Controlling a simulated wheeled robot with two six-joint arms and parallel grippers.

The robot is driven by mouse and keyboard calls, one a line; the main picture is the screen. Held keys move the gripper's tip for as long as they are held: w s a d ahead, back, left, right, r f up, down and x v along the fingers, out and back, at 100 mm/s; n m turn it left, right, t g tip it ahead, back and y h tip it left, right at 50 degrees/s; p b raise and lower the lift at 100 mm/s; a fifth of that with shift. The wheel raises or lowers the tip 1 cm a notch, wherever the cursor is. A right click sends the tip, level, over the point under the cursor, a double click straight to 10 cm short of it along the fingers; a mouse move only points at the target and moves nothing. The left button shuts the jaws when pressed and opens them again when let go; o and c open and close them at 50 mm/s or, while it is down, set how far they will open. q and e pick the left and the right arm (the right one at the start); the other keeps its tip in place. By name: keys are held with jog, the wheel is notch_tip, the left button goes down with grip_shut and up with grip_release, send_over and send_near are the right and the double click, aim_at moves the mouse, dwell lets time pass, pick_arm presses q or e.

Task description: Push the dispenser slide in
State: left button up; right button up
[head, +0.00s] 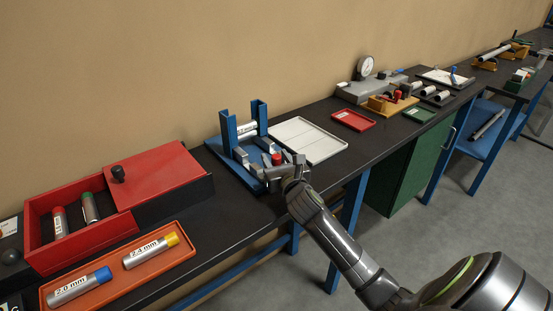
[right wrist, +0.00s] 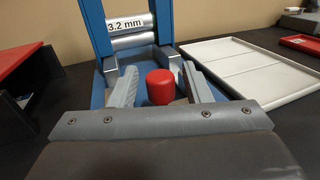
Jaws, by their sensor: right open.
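The blue dispenser (head: 229,133) stands on the dark bench with two uprights. Silver cylinders are stacked between the uprights, and one labelled 3.2 mm (right wrist: 126,25) shows in the right wrist view. A red knob (right wrist: 160,87) stands at the near side of the dispenser, in front of the stack; it also shows in the head view (head: 277,159). My right gripper (right wrist: 161,80) is open, with one finger on each side of the knob and a visible gap to it. The slide's body under the knob is mostly hidden. My left gripper is not in view.
A white tray (head: 291,127) lies right of the dispenser, with a small red tray (head: 353,120) beyond. A red box (head: 38,226) with a partly open lid stands at left, behind an orange tray (head: 116,285) with labelled cylinders. A gauge fixture (head: 366,90) stands farther right.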

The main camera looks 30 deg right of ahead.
jog(key=shift+c, duration=0.4)
grip_shut()
jog(key=w, duration=0.9)
jog(key=shift+a, duration=0.35)
jog(key=shift+r, duration=0.15)
jog(key=shift+c, duration=1.3)
grip_release()
jog(key=o, duration=0.3)
jog(key=shift+w, duration=0.3)
jog(key=shift+o, duration=0.2)
jog(key=shift+s, duration=0.15)
